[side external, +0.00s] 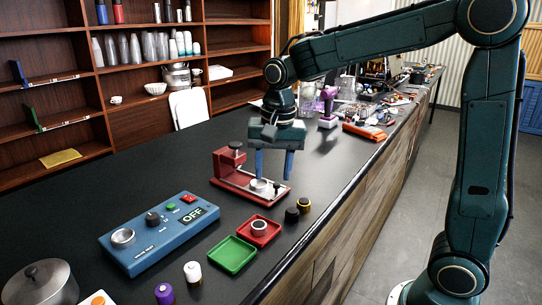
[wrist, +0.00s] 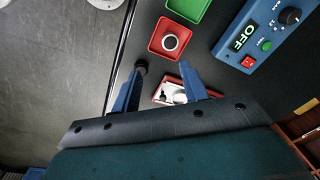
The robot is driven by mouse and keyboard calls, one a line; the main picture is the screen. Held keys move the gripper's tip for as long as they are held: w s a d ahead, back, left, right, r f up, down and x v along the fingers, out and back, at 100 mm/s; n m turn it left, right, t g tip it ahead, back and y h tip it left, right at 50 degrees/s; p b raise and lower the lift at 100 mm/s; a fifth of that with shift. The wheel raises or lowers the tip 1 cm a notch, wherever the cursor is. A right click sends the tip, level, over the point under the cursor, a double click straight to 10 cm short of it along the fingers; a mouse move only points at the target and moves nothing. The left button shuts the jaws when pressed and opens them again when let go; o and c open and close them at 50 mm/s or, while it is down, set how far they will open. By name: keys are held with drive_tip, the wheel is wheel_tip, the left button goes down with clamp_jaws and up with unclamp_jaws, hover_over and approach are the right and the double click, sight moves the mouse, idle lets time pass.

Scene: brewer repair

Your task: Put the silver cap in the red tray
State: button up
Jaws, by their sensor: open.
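The red tray (side external: 272,240) lies on the dark counter beside the green tray; it also shows in the wrist view (wrist: 157,45). A round silver piece with a dark centre (side external: 259,226), which looks like the silver cap, sits inside the red tray; it also shows in the wrist view (wrist: 170,42). My gripper (side external: 273,178) is open, pointing down over the base of the red stand, behind the red tray. In the wrist view my gripper (wrist: 162,70) has nothing held between its fingers. Another small silver round piece (side external: 258,185) sits on the stand's base, near the fingers.
The red stand (side external: 228,162) rises left of my gripper. A black cap (side external: 292,215) and a gold-and-black cap (side external: 304,205) stand near the counter edge. The green tray (side external: 233,255) looks empty. A blue control box (side external: 160,232) reads OFF. White (side external: 193,272) and purple (side external: 164,294) caps stand in front.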

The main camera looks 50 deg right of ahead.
drive_tip(key=s+r+n+t, duration=0.2)
drive_tip(key=s+n+t, duration=0.2)
drive_tip(key=s+n, duration=0.6)
drive_tip(key=s, duration=0.9)
drive_tip(key=shift+s+r+t, duration=0.15)
drive_tip(key=shift+s+t, duration=0.1)
drive_tip(key=shift+t, duration=0.05)
